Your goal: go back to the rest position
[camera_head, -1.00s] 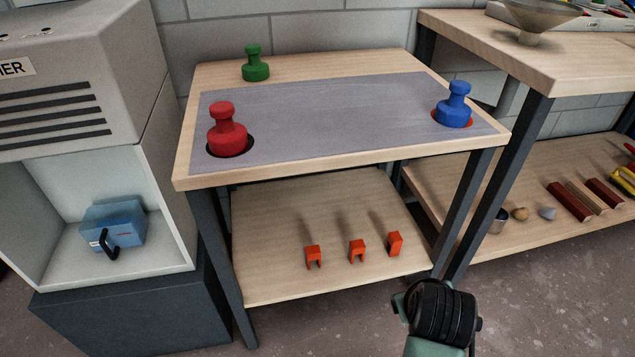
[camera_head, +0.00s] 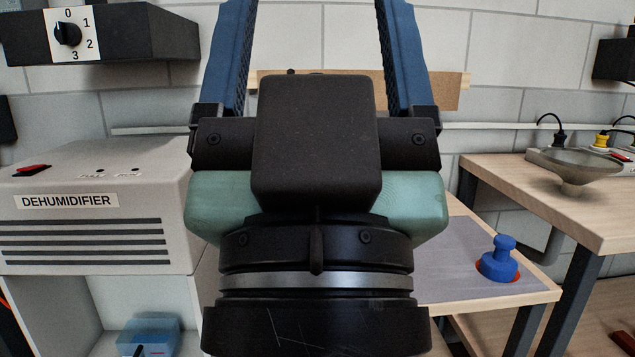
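My gripper (camera_head: 315,30) fills the middle of the head view, raised upright close to the camera. Its two blue fingers are wide apart, with nothing between them except the wall and a wooden strip behind. The gripper body hides most of the table behind it. The arm below the wrist is out of the frame.
The table's grey mat (camera_head: 450,265) shows at right, with a blue peg-shaped piece (camera_head: 498,260) on a red spot. A dehumidifier (camera_head: 95,215) stands at left, a blue container (camera_head: 150,338) below it. A dial box (camera_head: 100,35) is on the wall. Another table (camera_head: 560,200) holds a funnel (camera_head: 573,172).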

